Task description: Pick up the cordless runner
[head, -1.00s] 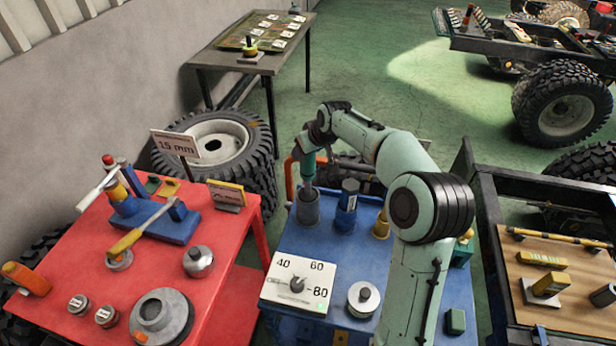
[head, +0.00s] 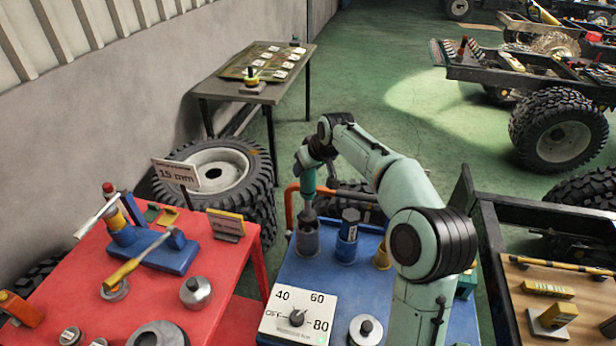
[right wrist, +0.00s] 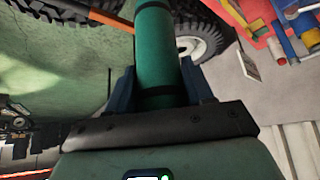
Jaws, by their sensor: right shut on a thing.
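The cordless runner (head: 308,183) is a green cylinder with a dark lower end. It stands upright, its lower end at the mouth of a grey cup (head: 307,240) on the blue table; I cannot tell if the tip is still inside. My right gripper (head: 312,163) is shut on its upper part. In the right wrist view the runner (right wrist: 156,50) sits between the two blue fingers of the gripper (right wrist: 158,90). My left gripper is not in view.
A blue bottle-like block (head: 347,238) and a brass piece (head: 381,258) stand right of the cup. A dial panel (head: 298,315) is in front. An orange tube (head: 291,205) is close on the left. A red table (head: 215,270) and a wood-topped chassis (head: 540,275) flank the blue table.

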